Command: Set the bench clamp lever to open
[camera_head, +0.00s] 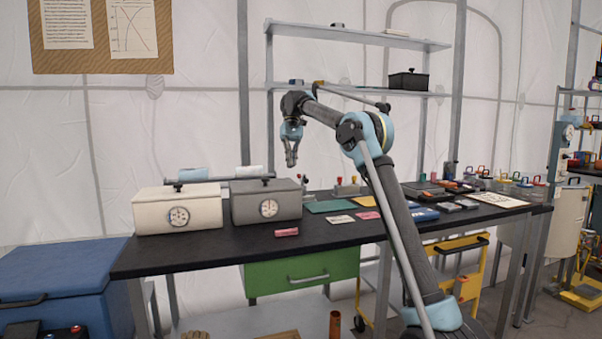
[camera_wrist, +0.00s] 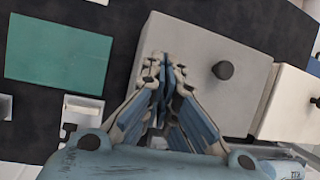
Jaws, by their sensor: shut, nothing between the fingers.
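My gripper (camera_head: 291,162) hangs from the raised arm above the back of the bench, near the grey box's right end. In the wrist view my gripper (camera_wrist: 160,68) has its fingers together and empty, in front of the box. A small upright fitting (camera_head: 304,187) stands at the back of the bench, right of the grey box. It may be the bench clamp, but it is too small to read its lever position. A pale block with a dark part (camera_wrist: 82,112) shows left of the fingers in the wrist view. It may be the same fitting, partly hidden by my gripper.
The grey box (camera_head: 266,208) and white box (camera_head: 160,214) stand left on the black bench (camera_head: 250,244). A green mat (camera_head: 330,206) lies right of the grey box. Small red and yellow fittings stand behind it. Shelves (camera_head: 350,38) rise behind; clutter fills the bench's right side.

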